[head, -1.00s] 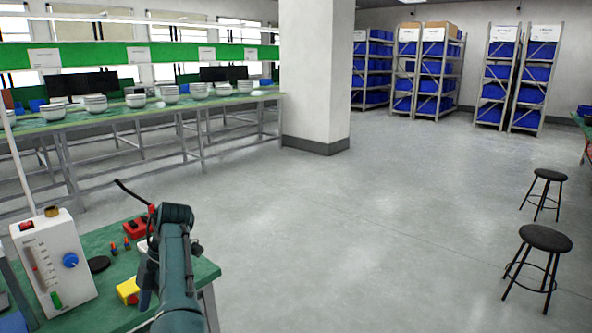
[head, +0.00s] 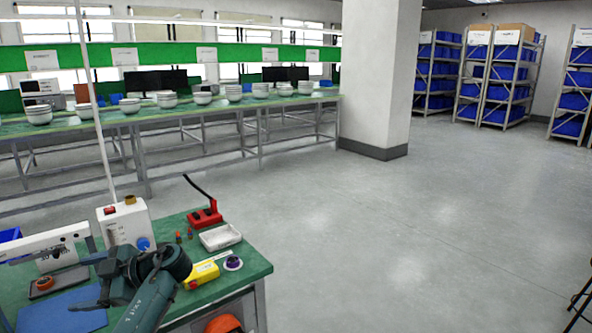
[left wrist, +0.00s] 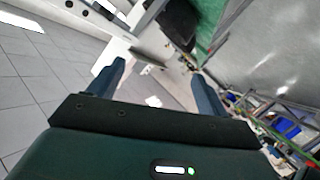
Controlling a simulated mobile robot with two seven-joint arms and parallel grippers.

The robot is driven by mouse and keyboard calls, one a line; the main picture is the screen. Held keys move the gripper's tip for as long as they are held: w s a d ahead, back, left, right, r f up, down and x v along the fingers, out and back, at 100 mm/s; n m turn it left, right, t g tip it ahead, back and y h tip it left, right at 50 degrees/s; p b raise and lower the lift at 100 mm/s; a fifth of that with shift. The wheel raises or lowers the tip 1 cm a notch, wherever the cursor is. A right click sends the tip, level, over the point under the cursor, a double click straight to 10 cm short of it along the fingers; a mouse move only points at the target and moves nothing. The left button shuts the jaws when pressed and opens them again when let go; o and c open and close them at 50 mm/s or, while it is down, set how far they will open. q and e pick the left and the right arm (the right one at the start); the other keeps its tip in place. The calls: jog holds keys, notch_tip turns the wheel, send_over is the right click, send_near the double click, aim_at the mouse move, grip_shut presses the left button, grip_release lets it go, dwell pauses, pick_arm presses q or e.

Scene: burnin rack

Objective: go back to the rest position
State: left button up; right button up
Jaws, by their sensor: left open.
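My left gripper (head: 88,282) is over the left part of the green-topped workbench (head: 255,268), at the lower left of the head view. Its two fingers also show in the left wrist view (left wrist: 158,72), spread apart with nothing between them. My left arm is bent, with its forearm rising from the bottom edge of the head view. My right gripper is in neither view.
The bench holds a white box with a blue knob (head: 122,226), a red device (head: 206,216), a white tray (head: 220,238), a yellow tool (head: 201,275) and a blue mat (head: 62,312). Open floor (head: 400,240) lies to the right. A long table with bowls (head: 215,112) stands behind.

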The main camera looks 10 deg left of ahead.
pick_arm(q)
jog(key=w+d+f+m+t+h, duration=0.2)
jog(key=w+m+t, duration=0.4)
jog(key=w+m, duration=0.15)
jog(key=w+d+f+m+t+h, duration=0.2)
jog(key=w+m+t, duration=0.3)
jog(key=w+m, duration=0.25)
jog(key=w+d+r+m+t+h, duration=0.7)
jog(key=w+d+m+t+h, duration=0.35)
jog(key=m, duration=0.45)
jog(key=s+d+f+m+g+h, duration=0.1)
jog(key=s+d+f+g, duration=0.1)
jog(key=s+d+f, duration=0.65)
jog(key=s+d+f+g, duration=0.1)
jog(key=s+d+f, duration=0.4)
jog(key=s+f, duration=0.55)
jog(key=s+d+f+g+h, duration=0.1)
jog(key=s+d+f+g, duration=0.1)
jog(key=s, duration=0.9)
jog(key=s+d+f+n+g+h, duration=0.1)
jog(key=s+d+f, duration=0.4)
jog(key=s, duration=0.6)
jog(key=shift+d+g, duration=0.35)
jog(key=shift+d, duration=0.75)
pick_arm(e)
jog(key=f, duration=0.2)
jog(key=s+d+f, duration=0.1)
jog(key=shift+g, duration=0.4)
